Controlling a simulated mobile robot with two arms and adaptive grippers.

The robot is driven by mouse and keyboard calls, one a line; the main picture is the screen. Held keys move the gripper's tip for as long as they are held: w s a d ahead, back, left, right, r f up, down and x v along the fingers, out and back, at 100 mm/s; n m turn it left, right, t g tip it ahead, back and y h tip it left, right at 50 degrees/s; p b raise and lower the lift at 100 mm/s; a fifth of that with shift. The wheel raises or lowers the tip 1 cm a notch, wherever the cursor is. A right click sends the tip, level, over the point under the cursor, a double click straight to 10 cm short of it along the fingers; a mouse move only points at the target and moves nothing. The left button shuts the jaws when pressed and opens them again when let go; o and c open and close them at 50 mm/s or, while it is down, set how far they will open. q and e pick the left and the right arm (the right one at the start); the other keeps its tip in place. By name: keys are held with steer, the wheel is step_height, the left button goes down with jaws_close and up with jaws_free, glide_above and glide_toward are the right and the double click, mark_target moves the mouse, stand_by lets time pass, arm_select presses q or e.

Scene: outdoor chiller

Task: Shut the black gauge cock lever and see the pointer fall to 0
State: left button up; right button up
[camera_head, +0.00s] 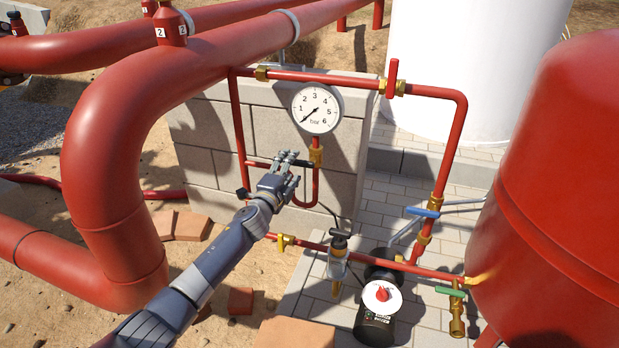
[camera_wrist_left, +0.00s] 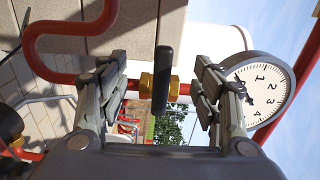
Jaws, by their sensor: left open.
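The black gauge cock lever (camera_wrist_left: 162,80) sits on a brass cock between the two open fingers of my left gripper (camera_wrist_left: 166,88). It lies crosswise to its red pipe, with clear gaps to both fingers. In the head view my left gripper (camera_head: 290,162) is at the pipe below the gauge, and a black lever end (camera_head: 308,164) shows beside its fingertips; the rest is hidden. The round white gauge (camera_head: 316,109) has its pointer at the lower left, near the 0 end of the scale. The gauge also shows turned sideways in the left wrist view (camera_wrist_left: 262,92). My right gripper is not in view.
A red-handled cock (camera_head: 391,79) is on the upper pipe, a blue lever (camera_head: 422,212) on the right pipe and a yellow one (camera_head: 285,241) below. A block wall (camera_head: 205,125) stands behind the gauge. A red tank (camera_head: 560,190) fills the right side.

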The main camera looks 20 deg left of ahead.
arm_select(q)
steer(key=s+p, duration=0.2)
steer(key=s, duration=0.4)
steer(key=shift+a, duration=0.15)
